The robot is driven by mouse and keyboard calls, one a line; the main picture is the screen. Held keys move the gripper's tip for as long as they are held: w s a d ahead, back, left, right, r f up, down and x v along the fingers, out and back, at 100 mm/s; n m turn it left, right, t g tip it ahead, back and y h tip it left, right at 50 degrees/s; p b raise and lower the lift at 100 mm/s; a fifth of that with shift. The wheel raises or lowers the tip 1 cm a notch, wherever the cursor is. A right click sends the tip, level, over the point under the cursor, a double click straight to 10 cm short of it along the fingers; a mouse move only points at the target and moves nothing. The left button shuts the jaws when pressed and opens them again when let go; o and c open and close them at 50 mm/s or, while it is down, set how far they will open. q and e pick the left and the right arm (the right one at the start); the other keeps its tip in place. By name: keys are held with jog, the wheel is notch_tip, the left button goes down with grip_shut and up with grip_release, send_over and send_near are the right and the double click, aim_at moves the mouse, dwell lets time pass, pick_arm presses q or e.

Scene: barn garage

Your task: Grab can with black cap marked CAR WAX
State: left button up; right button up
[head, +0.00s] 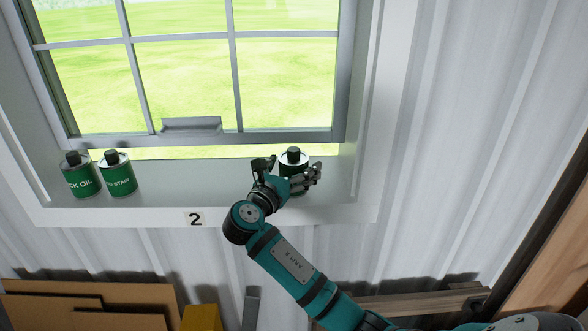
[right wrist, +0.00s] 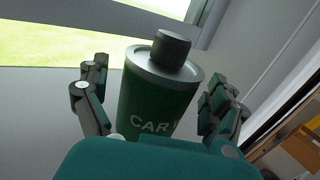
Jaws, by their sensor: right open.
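The can marked "CAR" with a black cap (head: 293,157) stands upright on the window sill, toward its right end. In the right wrist view the green can (right wrist: 155,98) stands between my open fingers, its lower part hidden by my gripper body; the rest of its label is cut off. My right gripper (head: 288,172) is open around the can, with one finger on each side. In the wrist view a gap shows between the can and the fingers on both sides. My left gripper is not in view.
Two other green cans with black caps, one ending in "CK OIL" (head: 79,176) and one ending in "STAIN" (head: 118,174), stand at the sill's left end. The window frame (head: 190,138) rises behind. The middle of the sill (head: 190,180) is clear.

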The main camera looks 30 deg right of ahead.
jog(key=shift+w+d, duration=0.15)
jog(key=shift+d, duration=0.1)
jog(key=shift+a, duration=0.1)
jog(key=c, duration=1.5)
jog(key=shift+r, duration=0.1)
